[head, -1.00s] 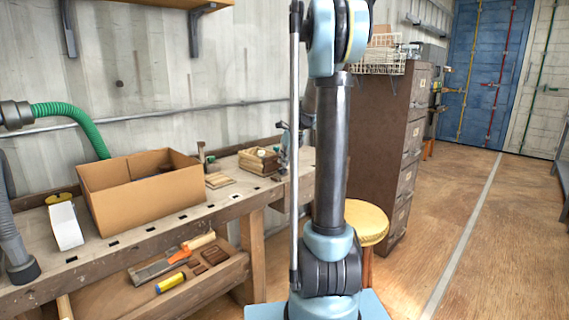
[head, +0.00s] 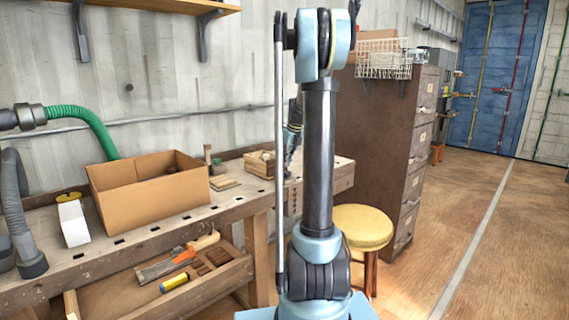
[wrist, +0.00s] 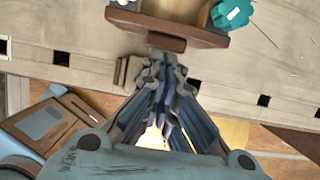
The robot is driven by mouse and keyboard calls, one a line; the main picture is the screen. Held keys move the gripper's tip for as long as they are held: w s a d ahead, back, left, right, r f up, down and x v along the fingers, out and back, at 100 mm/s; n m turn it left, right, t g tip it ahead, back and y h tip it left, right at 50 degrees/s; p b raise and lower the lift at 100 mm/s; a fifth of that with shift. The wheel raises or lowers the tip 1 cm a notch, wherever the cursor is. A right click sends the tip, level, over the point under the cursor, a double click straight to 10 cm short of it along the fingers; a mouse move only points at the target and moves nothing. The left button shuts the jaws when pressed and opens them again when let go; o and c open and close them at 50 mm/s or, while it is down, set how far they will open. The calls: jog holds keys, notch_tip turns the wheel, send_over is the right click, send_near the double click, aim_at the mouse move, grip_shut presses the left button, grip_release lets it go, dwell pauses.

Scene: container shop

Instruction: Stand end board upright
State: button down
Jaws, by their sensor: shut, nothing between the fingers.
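A reddish-brown board (wrist: 165,27) lies across the near side of a pale wooden box at the top of the wrist view; I cannot tell whether it is the end board or is fixed to the box. A small brown block (wrist: 121,72) sits left of my gripper's tips. My gripper (wrist: 162,72) is shut and empty over the bench, its tips just below the board. Whether they touch anything is unclear. In the head view the small wooden box (head: 259,165) stands toward the bench's far end, partly beside my arm. Flat light wooden pieces (head: 224,183) lie left of it.
The workbench (head: 150,232) carries a large cardboard box (head: 150,197) and a white block (head: 74,222). A teal knobbed item (wrist: 231,13) is by the small box. A yellow stool (head: 362,226) and brown cabinet (head: 372,150) stand right. Floor beyond is clear.

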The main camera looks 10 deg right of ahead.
jog(key=s+d+r, duration=0.3)
jog(key=s+r, duration=0.3)
jog(key=r, duration=0.3)
jog(key=s+a+f+n, duration=0.1)
jog(key=s+a+n, duration=0.4)
jog(key=s, duration=0.4)
jog(key=s+a+f+n, duration=0.1)
jog(key=s+f+n, duration=0.5)
jog(key=s+n, duration=0.2)
jog(key=s+a+f+n+h, duration=0.1)
jog(key=s+f+n, duration=0.6)
jog(key=s, duration=0.5)
jog(key=s+a+f+n+g+h, duration=0.1)
jog(key=s+a+f+n, duration=0.1)
jog(key=s+f+n, duration=0.5)
jog(key=s+n, duration=0.2)
jog(key=s, duration=0.1)
jog(key=shift+s+n, duration=0.35)
jog(key=shift+n, duration=0.05)
jog(key=shift+a, duration=0.1)
